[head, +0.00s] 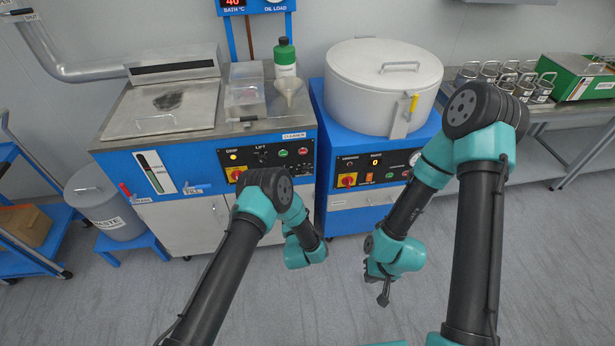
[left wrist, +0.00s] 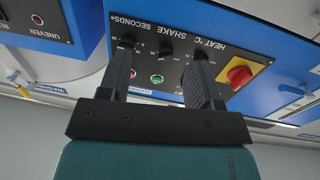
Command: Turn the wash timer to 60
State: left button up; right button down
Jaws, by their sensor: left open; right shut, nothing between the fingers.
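The cleaner's control panel (head: 267,157) is on the blue machine at left, its lower part behind my left arm. My right gripper (head: 384,292) is shut and empty, low over the floor.
A red-and-yellow switch (left wrist: 239,74) and indicator lights sit near the knobs. The spinner machine (head: 382,85) with its round lid stands right of the cleaner. A waste bin (head: 105,205) stands at left. The floor in front is clear.

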pick_arm(q)
jog(key=s+d+t+y, duration=0.2)
jog(key=s+d+t, duration=0.1)
jog(key=d, duration=0.3)
jog(key=shift+s+d+r+n+t, duration=0.25)
jog(key=shift+d+n+t, duration=0.15)
jog(key=shift+t, duration=0.4)
jog(key=shift+w+a, duration=0.1)
jog(key=shift+w, duration=0.05)
